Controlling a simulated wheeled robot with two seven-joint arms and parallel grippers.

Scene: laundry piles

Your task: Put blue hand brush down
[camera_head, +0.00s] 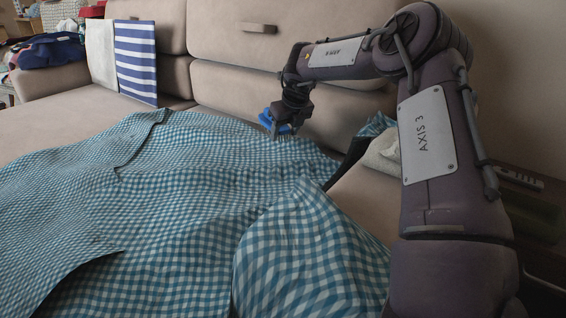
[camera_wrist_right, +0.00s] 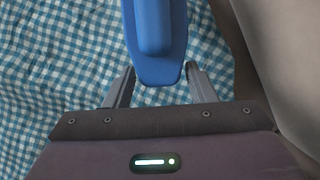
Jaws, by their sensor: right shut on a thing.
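The blue hand brush (camera_head: 272,119) is in my right gripper (camera_head: 281,131), above the far right part of the blue checked cloth. In the right wrist view the blue brush (camera_wrist_right: 155,40) points away from the gripper (camera_wrist_right: 160,88), with its near end between the two fingers. The gripper is shut on it. The checked cloth (camera_head: 190,200) lies spread over the sofa, and it fills the left of the wrist view (camera_wrist_right: 60,70). Whether the brush touches the cloth cannot be told. My left gripper is not in view.
The beige sofa (camera_head: 225,85) has its backrest just behind the gripper. A blue-striped cloth (camera_head: 136,62) and a pale cloth (camera_head: 101,55) hang at the back left. Dark clothes (camera_head: 48,52) lie on the left armrest. A light bundle (camera_head: 383,152) lies beside my right arm.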

